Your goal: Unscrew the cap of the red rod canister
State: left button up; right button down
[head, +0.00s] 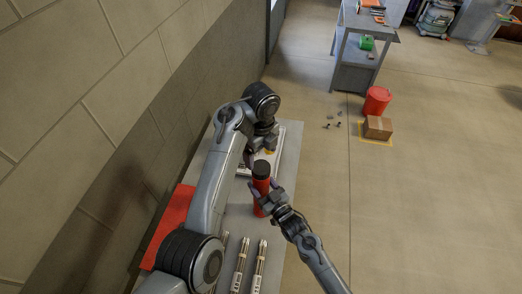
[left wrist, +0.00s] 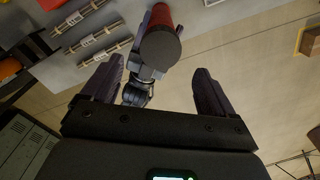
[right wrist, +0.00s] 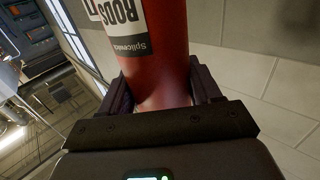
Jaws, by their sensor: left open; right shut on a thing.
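The red rod canister (head: 262,191) stands upright in the head view, with its dark cap (head: 261,168) on top. My right gripper (head: 262,201) is shut on the canister's red body below the cap. In the right wrist view the red body (right wrist: 163,70) with a white label sits between the fingers. My left gripper (left wrist: 158,88) is open and empty. In the left wrist view the cap (left wrist: 160,50) shows round end on, just beyond and between the open fingers, apart from them. In the head view my left arm partly hides the left gripper by the cap.
Bundles of rods (head: 258,262) lie on the grey bench near the canister. A red item (head: 172,226) lies at the bench's left edge beside the block wall. A red bucket (head: 377,100) and a cardboard box (head: 377,127) stand on the open floor at right.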

aim_at(261, 167)
pick_arm(q)
jog(key=shift+r+m, duration=0.15)
jog(key=shift+m, duration=0.75)
jog(key=shift+f, duration=3.9)
jog(key=c, duration=1.1)
jog(key=n, duration=0.5)
jog(key=shift+n, duration=0.4)
jog(key=shift+r, duration=0.2)
jog(key=shift+r, duration=0.9)
